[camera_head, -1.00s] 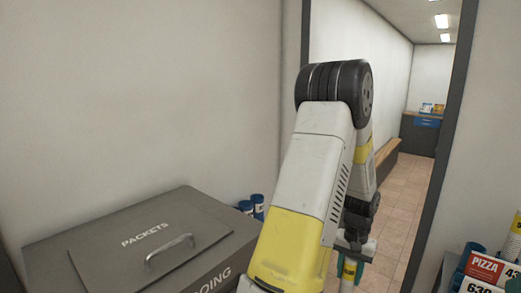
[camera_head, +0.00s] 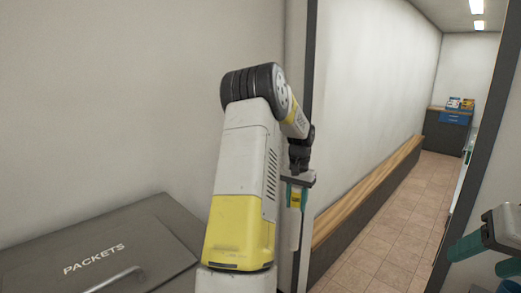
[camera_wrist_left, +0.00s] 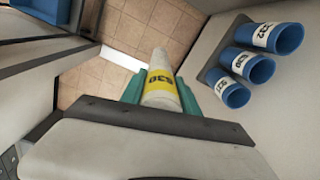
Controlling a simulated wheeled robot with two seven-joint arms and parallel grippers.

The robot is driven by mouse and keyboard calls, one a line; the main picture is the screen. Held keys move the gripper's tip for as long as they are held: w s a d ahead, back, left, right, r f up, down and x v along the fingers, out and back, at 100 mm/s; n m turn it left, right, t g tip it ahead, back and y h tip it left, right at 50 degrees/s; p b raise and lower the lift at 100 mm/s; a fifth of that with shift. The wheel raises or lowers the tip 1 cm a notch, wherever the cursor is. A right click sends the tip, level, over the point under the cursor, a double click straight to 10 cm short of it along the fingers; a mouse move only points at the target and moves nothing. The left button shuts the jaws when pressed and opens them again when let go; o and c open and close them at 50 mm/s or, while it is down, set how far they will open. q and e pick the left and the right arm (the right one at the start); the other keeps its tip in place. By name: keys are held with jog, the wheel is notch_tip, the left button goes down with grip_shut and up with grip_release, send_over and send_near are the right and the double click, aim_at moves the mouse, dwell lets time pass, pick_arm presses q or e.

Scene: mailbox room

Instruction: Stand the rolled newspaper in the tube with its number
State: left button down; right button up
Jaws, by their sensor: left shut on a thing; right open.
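My left gripper (camera_head: 297,187) is shut on the rolled newspaper (camera_head: 294,228), which hangs below its green fingers. In the left wrist view the newspaper (camera_wrist_left: 161,84) is a white roll with a yellow band that seems to read 630, upside down. Three blue tubes stand in a row at the right of that view, apart from the newspaper: a far tube (camera_wrist_left: 283,39), a middle tube (camera_wrist_left: 258,68) whose label looks like 630, and a near tube (camera_wrist_left: 234,96). My right gripper (camera_head: 487,256) is open and empty at the right edge.
A grey box marked PACKETS (camera_head: 95,250) stands at the lower left. A doorway leads to a corridor with a wooden bench (camera_head: 370,195) and a dark cabinet (camera_head: 446,132). A door frame (camera_head: 309,80) rises just behind my left gripper.

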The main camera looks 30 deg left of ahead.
pick_arm(q)
jog(key=s+a+r+n, duration=0.1)
jog(key=a+r, duration=0.7)
jog(key=a, duration=0.4)
jog(key=s+a+r+n, duration=0.1)
jog(key=s+a+r, duration=0.1)
jog(key=a+r, duration=0.8)
notch_tip(320, 180, down, 17)
jog(key=a, duration=0.1)
jog(key=shift+a+r, duration=0.15)
jog(key=shift+a, duration=0.05)
jog(key=shift+w, duration=0.15)
jog(key=c, duration=0.8)
grip_release()
